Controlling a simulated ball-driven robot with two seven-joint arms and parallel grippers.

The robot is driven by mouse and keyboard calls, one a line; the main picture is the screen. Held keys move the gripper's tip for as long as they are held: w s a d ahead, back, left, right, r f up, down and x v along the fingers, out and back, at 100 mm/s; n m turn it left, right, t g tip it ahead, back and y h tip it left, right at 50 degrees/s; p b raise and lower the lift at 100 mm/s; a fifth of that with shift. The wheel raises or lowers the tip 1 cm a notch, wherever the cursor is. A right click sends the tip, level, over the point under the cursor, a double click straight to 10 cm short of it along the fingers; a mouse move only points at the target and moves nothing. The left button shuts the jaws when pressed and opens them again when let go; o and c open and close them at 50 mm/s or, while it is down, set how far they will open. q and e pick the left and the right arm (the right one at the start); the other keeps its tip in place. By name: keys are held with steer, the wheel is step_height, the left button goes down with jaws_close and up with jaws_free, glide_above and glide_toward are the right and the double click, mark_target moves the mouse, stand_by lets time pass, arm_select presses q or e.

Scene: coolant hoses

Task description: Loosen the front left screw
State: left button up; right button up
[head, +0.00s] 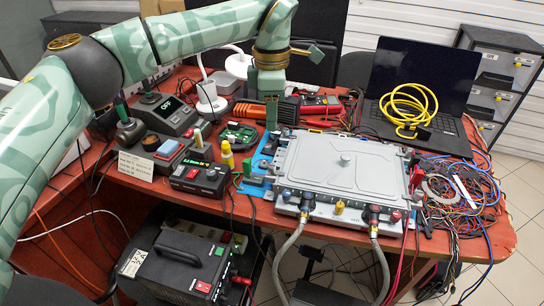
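My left gripper (271,125) points down behind the unit's back left corner, above the table and apart from the unit's front left corner. Its fingers overlap edge-on, so their opening is hidden. My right gripper is not in view.
A yellow-capped bottle (227,154), a black control box (199,179) and other devices stand left of the unit. A laptop (420,90) with a yellow cable coil (408,105) is behind right. Tangled wires (465,195) cover the right end. A black power box (178,266) sits below.

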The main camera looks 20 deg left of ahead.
arm_select(q)
steer(key=b, duration=0.3)
glide_above(272, 165)
step_height(272, 165, down, 8)
steer(key=shift+f, duration=0.1)
step_height(272, 165, down, 6)
steer(key=shift+f+b, duration=0.1)
steer(key=shift+b, duration=0.9)
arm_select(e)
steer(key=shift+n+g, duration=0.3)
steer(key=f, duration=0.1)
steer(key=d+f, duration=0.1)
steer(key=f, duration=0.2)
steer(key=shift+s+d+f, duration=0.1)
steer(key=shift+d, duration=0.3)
arm_select(q)
steer(key=shift+c, duration=0.3)
